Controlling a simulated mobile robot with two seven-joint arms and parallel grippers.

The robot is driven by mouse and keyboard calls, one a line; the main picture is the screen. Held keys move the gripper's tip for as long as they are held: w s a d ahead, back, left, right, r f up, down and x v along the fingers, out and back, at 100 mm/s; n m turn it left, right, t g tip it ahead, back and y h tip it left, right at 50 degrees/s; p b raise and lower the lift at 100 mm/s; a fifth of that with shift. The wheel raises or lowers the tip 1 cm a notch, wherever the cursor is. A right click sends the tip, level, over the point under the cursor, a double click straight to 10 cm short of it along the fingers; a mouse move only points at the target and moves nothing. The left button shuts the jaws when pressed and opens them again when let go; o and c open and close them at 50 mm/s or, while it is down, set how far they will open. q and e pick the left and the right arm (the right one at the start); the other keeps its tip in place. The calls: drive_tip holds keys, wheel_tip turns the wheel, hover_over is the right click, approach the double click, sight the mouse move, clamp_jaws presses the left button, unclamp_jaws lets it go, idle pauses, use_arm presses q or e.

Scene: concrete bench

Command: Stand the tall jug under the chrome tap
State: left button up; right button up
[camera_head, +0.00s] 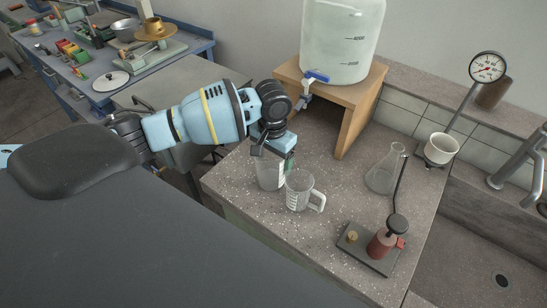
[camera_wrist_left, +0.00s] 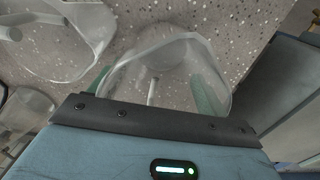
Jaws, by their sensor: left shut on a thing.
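A tall clear vessel (camera_head: 269,177), which looks like the tall jug, stands at the bench's left edge, partly hidden by my left gripper (camera_head: 277,150). The gripper is shut on its upper part. In the left wrist view, the clear vessel (camera_wrist_left: 160,62) lies between the green fingertips of my left gripper (camera_wrist_left: 152,90). Behind it, a tap (camera_head: 306,98) with a blue lever sticks out from a large clear tank (camera_head: 342,40) on a wooden stand (camera_head: 358,110). A grey metal faucet (camera_head: 527,170) stands by the sink at right. My right gripper is not in view.
A shorter clear measuring jug (camera_head: 299,190) with a handle stands close right of the held vessel; it also shows in the left wrist view (camera_wrist_left: 70,45). A conical flask (camera_head: 384,172), a red device on a plate (camera_head: 382,246) and a gauge stand (camera_head: 440,150) are further right.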

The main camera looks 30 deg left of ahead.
use_arm(q)
drive_tip(key=shift+f, duration=0.1)
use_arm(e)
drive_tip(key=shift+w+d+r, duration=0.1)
use_arm(q)
drive_tip(key=o, duration=0.7)
drive_tip(key=shift+o, duration=0.2)
wheel_tip(320, 180, up, 12)
drive_tip(key=p, duration=0.1)
drive_tip(key=shift+f, duration=0.2)
drive_tip(key=shift+r, duration=0.35)
drive_tip(key=shift+c, duration=0.3)
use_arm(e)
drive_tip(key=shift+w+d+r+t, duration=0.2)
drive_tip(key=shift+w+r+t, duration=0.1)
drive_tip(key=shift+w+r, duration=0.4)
